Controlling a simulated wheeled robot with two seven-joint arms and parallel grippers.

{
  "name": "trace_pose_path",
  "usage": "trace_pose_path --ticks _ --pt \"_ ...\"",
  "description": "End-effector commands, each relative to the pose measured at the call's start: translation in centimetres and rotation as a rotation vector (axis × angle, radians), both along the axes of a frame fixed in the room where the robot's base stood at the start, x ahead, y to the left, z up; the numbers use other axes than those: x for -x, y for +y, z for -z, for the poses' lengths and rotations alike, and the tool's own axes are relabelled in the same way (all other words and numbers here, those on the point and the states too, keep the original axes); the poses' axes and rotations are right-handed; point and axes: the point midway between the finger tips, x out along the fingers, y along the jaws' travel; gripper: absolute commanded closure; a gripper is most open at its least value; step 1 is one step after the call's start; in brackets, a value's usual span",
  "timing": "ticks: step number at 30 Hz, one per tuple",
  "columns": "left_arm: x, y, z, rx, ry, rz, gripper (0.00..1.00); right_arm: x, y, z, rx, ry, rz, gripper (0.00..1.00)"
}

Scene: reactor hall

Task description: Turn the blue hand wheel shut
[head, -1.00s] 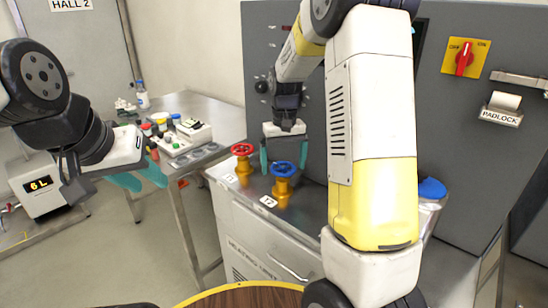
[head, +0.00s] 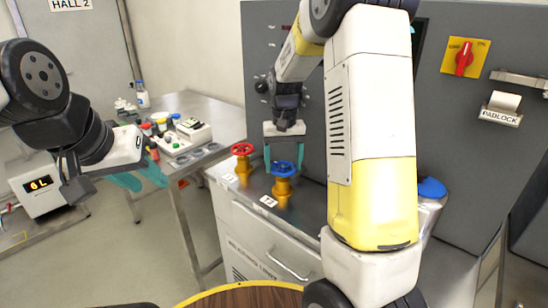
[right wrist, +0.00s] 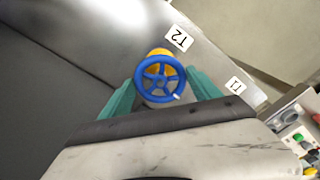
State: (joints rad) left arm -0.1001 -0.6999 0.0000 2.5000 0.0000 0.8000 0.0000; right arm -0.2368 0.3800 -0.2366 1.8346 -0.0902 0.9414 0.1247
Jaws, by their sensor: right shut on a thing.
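The blue hand wheel (head: 284,169) sits on a yellow valve body (head: 282,190) on the steel cabinet top. In the right wrist view the wheel (right wrist: 160,82) has spokes and a small white mark on its rim at the lower right. My right gripper (head: 284,163) is over the wheel from above, its teal fingers on opposite sides of the rim and shut on it. My left gripper (head: 139,181) hangs at the left, away from the wheel, with its teal fingers apart and nothing between them.
A red hand wheel (head: 242,149) on a similar yellow valve stands just left of the blue one. A label reading T2 (right wrist: 179,39) lies by the blue valve. A grey panel with a red switch (head: 464,58) rises behind. A side table (head: 195,103) holds small items.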

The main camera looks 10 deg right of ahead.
Motion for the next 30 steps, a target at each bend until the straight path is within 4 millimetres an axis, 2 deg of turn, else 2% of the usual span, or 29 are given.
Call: trace_pose_path --ticks 30 --pt "0.00 0.00 0.00 0.000 0.000 0.000 0.64 -0.18 0.22 -0.13 0.000 -0.002 0.939 0.68"
